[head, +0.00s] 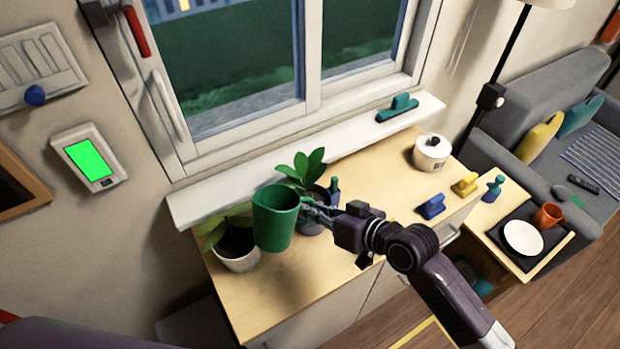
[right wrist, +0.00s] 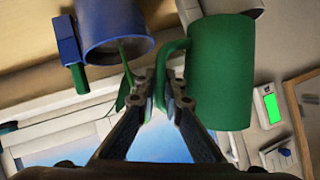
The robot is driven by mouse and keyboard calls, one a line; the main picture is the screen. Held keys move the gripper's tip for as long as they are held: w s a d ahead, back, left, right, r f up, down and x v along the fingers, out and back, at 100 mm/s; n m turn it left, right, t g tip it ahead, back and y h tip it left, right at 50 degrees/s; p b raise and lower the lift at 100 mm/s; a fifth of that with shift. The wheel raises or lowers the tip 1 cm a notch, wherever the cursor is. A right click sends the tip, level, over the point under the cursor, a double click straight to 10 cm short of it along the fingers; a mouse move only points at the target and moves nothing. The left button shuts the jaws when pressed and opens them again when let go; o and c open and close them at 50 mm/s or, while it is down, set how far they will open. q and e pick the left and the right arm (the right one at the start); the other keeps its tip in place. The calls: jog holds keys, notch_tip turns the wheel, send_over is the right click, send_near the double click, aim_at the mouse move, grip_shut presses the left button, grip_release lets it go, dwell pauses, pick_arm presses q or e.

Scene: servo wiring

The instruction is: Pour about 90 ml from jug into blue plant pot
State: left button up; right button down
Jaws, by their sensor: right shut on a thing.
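The green jug (head: 274,222) is in the head view, above the wooden cabinet top and left of the blue plant pot. My right gripper (head: 312,208) is shut on its handle, which shows between the fingers in the right wrist view (right wrist: 161,90). The jug (right wrist: 220,70) looks close to upright; I cannot see its contents. The blue plant pot (head: 312,229) holds a leafy plant and is partly hidden behind the jug and gripper. It also shows in the right wrist view (right wrist: 112,28), apart from the jug. My left gripper is not in view.
A white pot (head: 238,258) with a plant stands left of the jug. A small blue-green object (head: 334,188) stands close by the blue pot. A white lidded pot (head: 432,152), a blue block (head: 431,207) and a yellow one (head: 465,184) sit right. The window sill runs behind.

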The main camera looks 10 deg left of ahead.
aim_at(285, 218)
jog(key=shift+s+a+r+n+t+p, duration=0.2)
jog(key=shift+r+n+t+p, duration=0.1)
jog(key=shift+r+p, duration=0.25)
jog(key=shift+s+a+r+n+t+p, duration=0.15)
jog(key=shift+r+n+t+p, duration=0.2)
jog(key=shift+r, duration=0.3)
jog(key=shift+s+f, duration=0.1)
jog(key=shift+s, duration=0.05)
jog(key=shift+s+a+n+t+h, duration=0.15)
jog(key=shift+n+t+h, duration=0.15)
jog(key=shift+n+t, duration=0.15)
